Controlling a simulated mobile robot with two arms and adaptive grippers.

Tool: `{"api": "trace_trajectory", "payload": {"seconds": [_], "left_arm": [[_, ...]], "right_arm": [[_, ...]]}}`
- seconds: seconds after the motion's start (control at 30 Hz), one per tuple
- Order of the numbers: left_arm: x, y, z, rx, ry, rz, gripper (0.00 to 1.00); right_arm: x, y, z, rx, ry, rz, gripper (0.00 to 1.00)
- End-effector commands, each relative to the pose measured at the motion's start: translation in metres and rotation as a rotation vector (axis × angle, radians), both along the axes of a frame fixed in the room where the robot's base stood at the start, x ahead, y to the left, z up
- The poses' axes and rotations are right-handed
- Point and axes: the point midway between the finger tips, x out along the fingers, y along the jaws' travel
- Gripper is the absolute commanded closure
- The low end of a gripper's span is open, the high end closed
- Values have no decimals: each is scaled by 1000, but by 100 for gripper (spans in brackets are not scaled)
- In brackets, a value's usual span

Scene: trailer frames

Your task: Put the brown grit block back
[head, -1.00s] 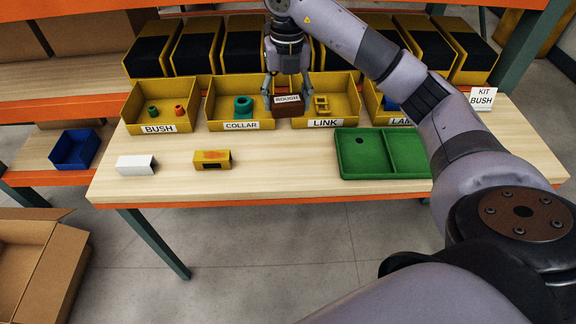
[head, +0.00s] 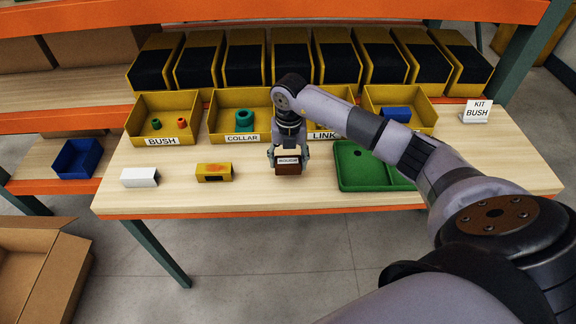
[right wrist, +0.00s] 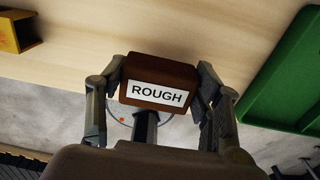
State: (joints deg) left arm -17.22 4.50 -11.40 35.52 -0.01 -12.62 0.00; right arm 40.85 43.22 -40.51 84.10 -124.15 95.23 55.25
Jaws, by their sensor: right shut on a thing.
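The brown grit block (head: 288,166) has a white label, which reads "ROUGH" in the right wrist view (right wrist: 160,73). My right gripper (head: 288,158) is shut on it, with one finger on each side, and holds it over the front part of the wooden table, between the yellow block and the green tray. I cannot tell whether the block touches the table. The right gripper also shows in the right wrist view (right wrist: 160,95). A white block (head: 139,177) and a yellow block with an orange top patch (head: 214,172) lie in a row to the left. My left gripper is not in view.
Yellow bins labelled BUSH (head: 162,141), COLLAR (head: 242,138) and LINK (head: 324,135) stand behind. A green tray (head: 352,181) lies right, partly hidden by my right arm. A KIT BUSH card (head: 477,110) stands at far right. The table front edge is close to the block.

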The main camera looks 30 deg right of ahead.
Motion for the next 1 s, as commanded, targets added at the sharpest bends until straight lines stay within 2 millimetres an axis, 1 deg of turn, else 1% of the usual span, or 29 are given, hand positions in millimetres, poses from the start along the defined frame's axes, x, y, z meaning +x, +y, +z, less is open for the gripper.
{"api": "trace_trajectory", "payload": {"seconds": [0.1, 0.2, 0.3, 0.5, 0.63, 0.67, 0.93, 1.0], "left_arm": [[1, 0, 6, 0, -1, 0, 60], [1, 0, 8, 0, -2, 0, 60], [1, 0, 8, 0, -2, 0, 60], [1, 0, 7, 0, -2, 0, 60], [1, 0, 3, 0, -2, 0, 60], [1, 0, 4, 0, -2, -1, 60], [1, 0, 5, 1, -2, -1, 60], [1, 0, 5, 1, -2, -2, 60]], "right_arm": [[-1, 1, -19, 2, 6, -1, 66], [-1, 1, -31, 1, 4, 0, 66], [-1, 1, -36, 1, 2, 0, 66], [0, 0, -36, 1, 1, 1, 66], [-1, 0, -40, 1, 1, 0, 66], [-1, 0, -40, 0, 2, 0, 40], [-1, 0, -39, 0, 2, 0, 22], [-1, 0, -39, 0, 2, 0, 20]]}}
